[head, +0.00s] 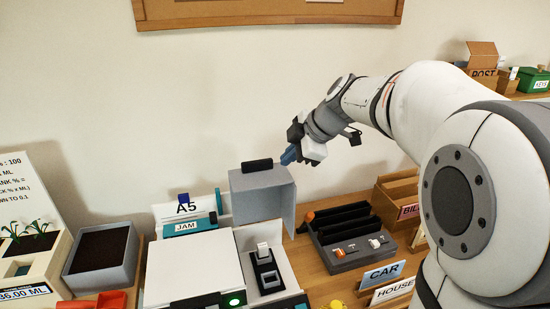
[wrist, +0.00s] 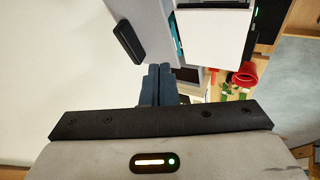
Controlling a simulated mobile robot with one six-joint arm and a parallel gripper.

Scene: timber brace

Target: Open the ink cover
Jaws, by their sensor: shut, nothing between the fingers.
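The ink cover (head: 262,198) is a grey box-shaped lid with a black handle (head: 257,165) on top. In the head view it stands raised at the back right of the white printer (head: 195,266). In front of it, the bay with a black part and a white tab (head: 266,268) is uncovered. My gripper (head: 288,157) is shut and empty, just above and right of the cover's upper edge. In the wrist view the blue fingers (wrist: 157,72) are together, and the cover (wrist: 108,15) with its handle (wrist: 126,41) is up and left of them. Contact is unclear.
CAR (head: 383,273) and HOUSE cards stand at the front right. A planter (head: 102,257) is at left. The wall is close behind; air above the printer is free.

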